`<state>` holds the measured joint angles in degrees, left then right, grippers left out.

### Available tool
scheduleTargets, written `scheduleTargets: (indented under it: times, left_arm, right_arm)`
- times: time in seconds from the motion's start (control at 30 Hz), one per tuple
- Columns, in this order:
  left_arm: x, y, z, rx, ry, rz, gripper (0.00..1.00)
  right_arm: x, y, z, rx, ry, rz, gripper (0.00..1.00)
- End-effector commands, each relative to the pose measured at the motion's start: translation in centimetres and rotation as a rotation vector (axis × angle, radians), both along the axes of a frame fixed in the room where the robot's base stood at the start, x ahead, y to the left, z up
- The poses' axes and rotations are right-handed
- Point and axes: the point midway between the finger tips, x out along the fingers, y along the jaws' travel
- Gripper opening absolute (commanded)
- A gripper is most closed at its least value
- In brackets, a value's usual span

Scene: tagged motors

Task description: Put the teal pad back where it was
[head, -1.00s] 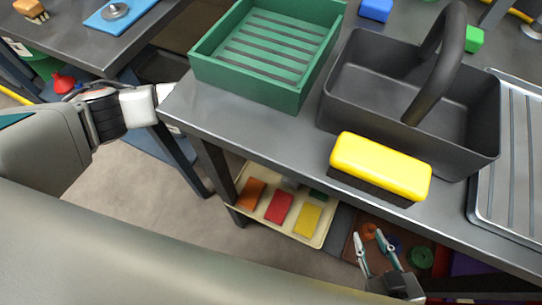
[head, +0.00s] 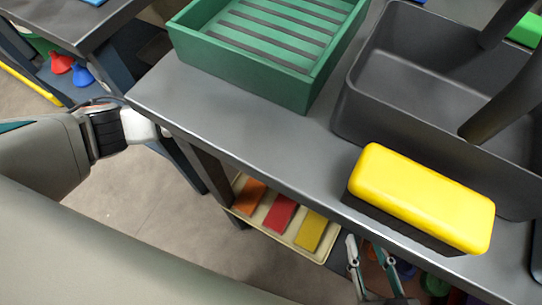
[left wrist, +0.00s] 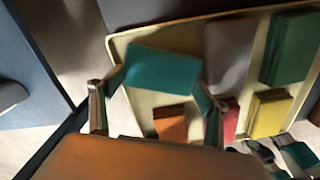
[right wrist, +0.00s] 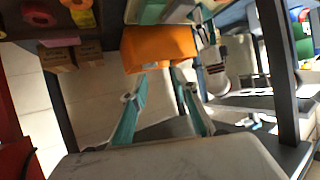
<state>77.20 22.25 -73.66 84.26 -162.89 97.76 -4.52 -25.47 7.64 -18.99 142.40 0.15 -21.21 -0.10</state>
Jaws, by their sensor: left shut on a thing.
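In the left wrist view my left gripper (left wrist: 160,84) is shut on the teal pad (left wrist: 163,68), one finger at each end. The pad is over the cream tray (left wrist: 146,106), in front of its left part; I cannot tell the height between them. The tray also shows on the shelf under the table in the head view (head: 296,247). In it are an orange pad (left wrist: 171,124), a red pad (left wrist: 231,118), a yellow pad (left wrist: 270,115), a green pad (left wrist: 291,48) and a grey pad (left wrist: 229,50). In the head view the table hides my left gripper. My right gripper (head: 368,250) is open and empty.
The table edge (head: 215,145) overhangs the shelf. On the table are a green crate (head: 240,75), a dark grey basket (head: 400,120) and a yellow-topped block (head: 420,198). An orange object (right wrist: 158,48) is beyond my right gripper in the right wrist view.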

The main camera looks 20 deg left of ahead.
Motion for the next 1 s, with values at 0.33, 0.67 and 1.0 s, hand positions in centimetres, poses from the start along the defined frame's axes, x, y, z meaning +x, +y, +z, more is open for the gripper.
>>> scheduleTargets:
  times: [0.33, 0.67, 1.0]
  left_arm:
    - [0.0, 0.0, -0.3, 0.000, 0.000, 0.000, 0.92]
    - [0.1, 0.0, 0.5, 0.001, -0.003, 0.000, 0.92]
    - [0.9, 0.0, 7.4, 0.001, -0.024, 0.000, 0.92]
  right_arm:
    - [-0.2, -0.1, -0.3, -0.006, 0.006, 0.000, 0.29]
    - [-0.1, -0.2, 0.1, -0.008, 0.001, -0.001, 0.29]
    - [-1.0, -2.9, -1.3, -0.143, 0.032, 0.021, 0.29]
